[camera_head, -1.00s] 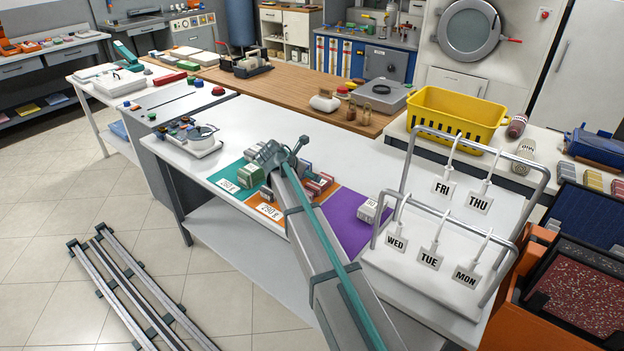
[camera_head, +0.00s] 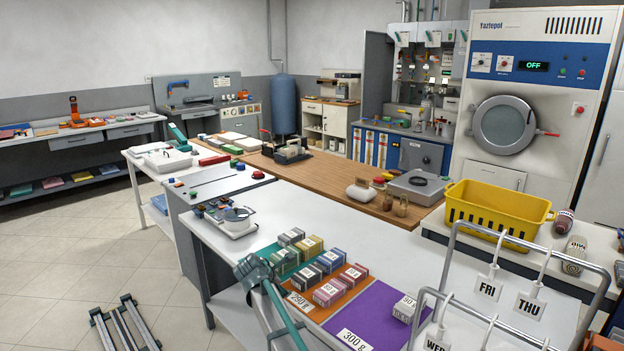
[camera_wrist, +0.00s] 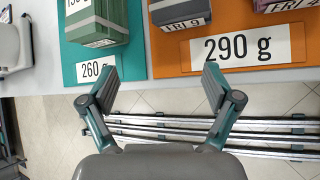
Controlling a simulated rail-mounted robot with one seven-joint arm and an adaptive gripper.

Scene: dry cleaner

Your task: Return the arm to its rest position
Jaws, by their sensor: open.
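My gripper (camera_wrist: 155,88) is open and empty, its two teal fingers spread in the wrist view, just off the table's front edge with floor showing below. In the head view my arm's teal end (camera_head: 255,270) is in front of the table, at the near side of the mats. A green box (camera_wrist: 98,22) stands on the teal 260 g mat (camera_wrist: 132,60), beyond the left finger. A grey box (camera_wrist: 180,13) stands on the orange 290 g mat (camera_wrist: 232,77). Nothing is between the fingers.
The purple 300 g mat (camera_head: 385,312) holds one white box (camera_head: 405,307). A metal rack with day tags (camera_head: 487,287) stands at the right. A yellow basket (camera_head: 495,212) is behind it. Metal rails (camera_head: 125,328) lie on the floor at left, with open floor around.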

